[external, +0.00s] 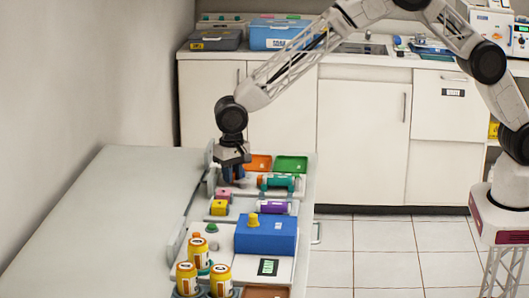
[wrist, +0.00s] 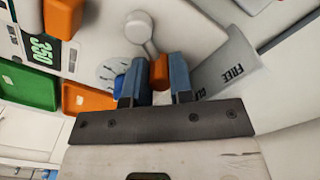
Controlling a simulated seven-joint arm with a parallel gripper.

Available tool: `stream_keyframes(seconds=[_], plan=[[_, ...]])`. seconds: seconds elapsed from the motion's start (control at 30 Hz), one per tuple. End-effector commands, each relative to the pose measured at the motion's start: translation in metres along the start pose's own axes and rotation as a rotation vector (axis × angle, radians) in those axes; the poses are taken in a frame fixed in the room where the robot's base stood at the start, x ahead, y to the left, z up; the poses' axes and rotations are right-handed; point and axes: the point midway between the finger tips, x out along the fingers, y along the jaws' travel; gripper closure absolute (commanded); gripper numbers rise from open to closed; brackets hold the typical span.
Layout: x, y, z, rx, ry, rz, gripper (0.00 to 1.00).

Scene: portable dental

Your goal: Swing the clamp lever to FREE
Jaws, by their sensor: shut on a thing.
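In the wrist view the clamp lever has a round pale hub (wrist: 139,27), a short arm and an orange grip (wrist: 160,72). The orange grip sits between the two blue fingers of my gripper (wrist: 157,80), which is shut on it. A grey plate (wrist: 222,72) to the right of the lever bears the word FREE and the start of another word, partly hidden by a finger. In the external view my gripper (external: 233,170) points down at the far end of the bench's equipment row and hides the lever.
An orange tray (external: 259,163) and a green tray (external: 291,165) lie beside my gripper. A teal cylinder (external: 278,183), a blue box (external: 266,235) and several yellow jars (external: 220,279) stand nearer. The left of the bench (external: 115,225) is clear.

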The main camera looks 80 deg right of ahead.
Motion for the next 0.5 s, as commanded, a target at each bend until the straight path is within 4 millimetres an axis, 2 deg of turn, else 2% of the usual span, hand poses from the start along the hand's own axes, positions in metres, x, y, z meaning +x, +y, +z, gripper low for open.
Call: stream_keyframes(seconds=[0.27, 0.5], plan=[[-0.0002, -0.0032, 0.0011, -0.068, 0.000, -0.001, 1.00], [0.0002, -0.0085, 0.0033, -0.214, 0.000, -0.001, 1.00]])
